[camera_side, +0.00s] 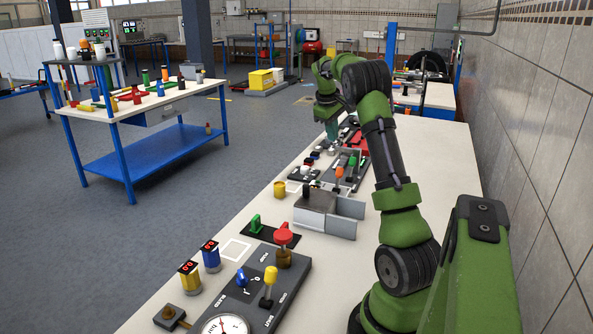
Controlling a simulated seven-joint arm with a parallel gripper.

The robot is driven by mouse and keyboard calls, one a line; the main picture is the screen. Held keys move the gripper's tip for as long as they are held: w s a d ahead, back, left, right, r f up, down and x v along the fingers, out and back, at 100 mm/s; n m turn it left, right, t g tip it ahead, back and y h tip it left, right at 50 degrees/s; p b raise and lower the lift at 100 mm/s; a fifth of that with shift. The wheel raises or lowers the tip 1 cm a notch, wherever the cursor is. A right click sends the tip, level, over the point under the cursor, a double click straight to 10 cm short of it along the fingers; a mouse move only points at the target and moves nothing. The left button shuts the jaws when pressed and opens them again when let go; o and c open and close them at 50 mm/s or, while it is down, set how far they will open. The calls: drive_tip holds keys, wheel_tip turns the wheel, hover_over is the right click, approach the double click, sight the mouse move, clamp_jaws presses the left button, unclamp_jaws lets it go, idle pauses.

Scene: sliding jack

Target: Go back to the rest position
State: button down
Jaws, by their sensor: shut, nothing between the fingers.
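My gripper (332,137) is at the far end of the bench, small in the side view. It points down over the far group of parts, and its fingers are shut with nothing held. My green arm arches from the right foreground over the bench to it. The exact gap between the fingertips and the parts below cannot be told.
A tiled wall (535,130) borders the right.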

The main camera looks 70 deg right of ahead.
drive_tip(key=w+a+r+m+t+y, duration=0.1)
drive_tip(key=w+a+m+t, duration=0.1)
drive_tip(key=a, duration=1)
drive_tip(key=w+a+m+t+y, duration=0.1)
drive_tip(key=w+a+m+t, duration=0.1)
drive_tip(key=a, duration=1)
drive_tip(key=s+a+n+t+y, duration=0.1)
drive_tip(key=s+a, duration=0.2)
drive_tip(key=a, duration=0.5)
drive_tip(key=s+a+r+n+t+y, duration=0.1)
drive_tip(key=s+a, duration=0.1)
drive_tip(key=a, duration=0.6)
drive_tip(key=s+a+n+t+y, duration=0.1)
drive_tip(key=s+a, duration=0.2)
drive_tip(key=a, duration=0.5)
drive_tip(key=shift+s+a+r+t, duration=0.3)
drive_tip(key=shift+a+r+t, duration=0.05)
drive_tip(key=shift+t, duration=0.05)
